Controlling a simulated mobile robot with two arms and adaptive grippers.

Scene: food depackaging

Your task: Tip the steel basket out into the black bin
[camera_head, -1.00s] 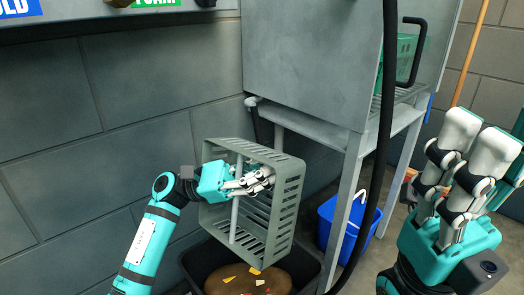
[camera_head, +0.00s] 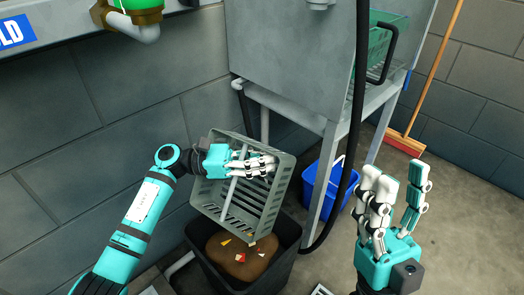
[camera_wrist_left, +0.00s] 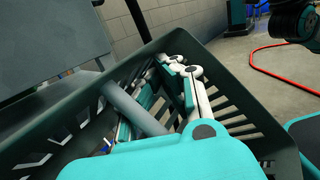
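The slatted grey basket (camera_head: 269,205) is tilted steeply on its side above the black bin (camera_head: 282,262). My left gripper (camera_head: 262,168) is shut on the bar across the basket; the bar (camera_wrist_left: 132,108) also shows between the fingers in the left wrist view. The basket looks empty in the parts I can see. The bin holds a brown heap (camera_head: 238,258) with several small red, yellow and pale scraps on top. My right gripper (camera_head: 392,192) is raised at the right with its fingers spread open and nothing between them.
A blue bucket (camera_head: 322,188) stands right of the bin, beside the legs of a steel machine (camera_head: 292,70) holding a green crate (camera_head: 386,40). A black hose (camera_head: 358,120) hangs in front. A broom (camera_head: 406,140) leans at the back right. The block wall is close on the left.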

